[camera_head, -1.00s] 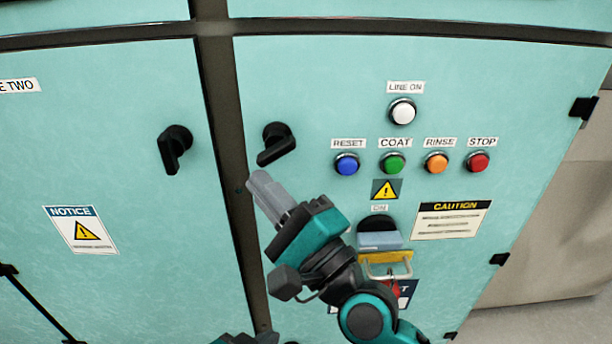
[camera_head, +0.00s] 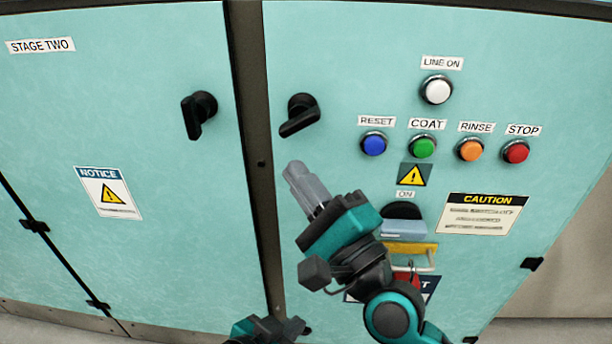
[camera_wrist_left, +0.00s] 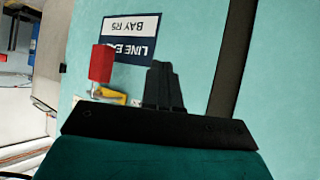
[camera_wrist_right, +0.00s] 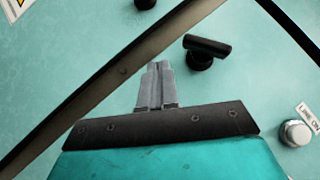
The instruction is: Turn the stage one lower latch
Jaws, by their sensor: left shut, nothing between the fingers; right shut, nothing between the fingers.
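Two black latches show in the head view. One latch (camera_head: 299,116) is on the right panel, its handle slanting down to the left. The other latch (camera_head: 199,113) is on the door labelled STAGE TWO, its handle pointing mostly down. No stage one label shows, so I cannot tell which is the stage one lower latch. My right gripper (camera_head: 297,170) is shut and empty, just below the right panel latch and apart from it. That latch also shows in the right wrist view (camera_wrist_right: 207,48). My left gripper (camera_head: 277,328) is low at the bottom edge, its shut fingers (camera_wrist_left: 163,85) empty.
A dark post (camera_head: 252,130) divides the doors. Blue (camera_head: 373,145), green, orange and red buttons and a white LINE ON button (camera_head: 436,90) are on the right panel. A yellow bracket (camera_head: 408,249) with a metal loop and a red part (camera_wrist_left: 101,63) sits below.

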